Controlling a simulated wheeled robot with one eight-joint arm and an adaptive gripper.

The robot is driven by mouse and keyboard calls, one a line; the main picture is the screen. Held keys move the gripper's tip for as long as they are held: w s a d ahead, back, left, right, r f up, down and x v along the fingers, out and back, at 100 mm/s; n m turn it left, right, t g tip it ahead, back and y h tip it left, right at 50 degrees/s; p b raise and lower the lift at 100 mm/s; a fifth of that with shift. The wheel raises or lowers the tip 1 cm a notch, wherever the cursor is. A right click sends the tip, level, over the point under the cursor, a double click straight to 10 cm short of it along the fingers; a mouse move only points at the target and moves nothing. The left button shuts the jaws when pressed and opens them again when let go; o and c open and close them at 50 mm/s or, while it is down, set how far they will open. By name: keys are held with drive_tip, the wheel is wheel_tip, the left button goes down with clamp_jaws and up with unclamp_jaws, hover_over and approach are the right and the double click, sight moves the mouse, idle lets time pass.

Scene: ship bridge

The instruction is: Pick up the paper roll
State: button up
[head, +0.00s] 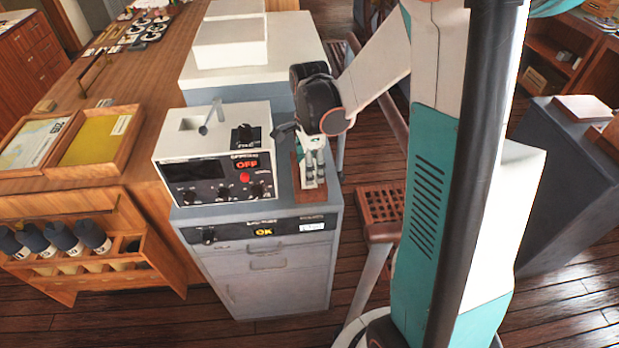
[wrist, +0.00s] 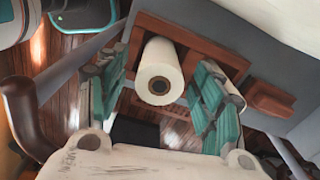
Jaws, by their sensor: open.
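The paper roll (wrist: 160,72) is a white cylinder with a dark core hole, seen end-on in the wrist view. It is at a brown wooden holder (wrist: 200,50). My gripper (wrist: 156,88) is open, with one teal-and-grey finger to the left of the roll and one to the right. Gaps show between the fingers and the roll in this view. In the head view my gripper (head: 312,170) is low over the wooden holder (head: 314,198) on the grey cabinet top. There I cannot clearly tell the roll from the gripper's parts.
A white instrument box (head: 215,165) with a red OFF display stands close left of my gripper on the grey cabinet (head: 262,262). A large white unit (head: 255,60) stands behind. A wooden slatted seat (head: 378,208) is to the right. Wooden trays (head: 95,140) lie on the left counter.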

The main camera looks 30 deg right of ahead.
drive_tip(key=shift+f, duration=0.5)
drive_tip(key=c, duration=1.3)
drive_tip(key=shift+o, duration=0.2)
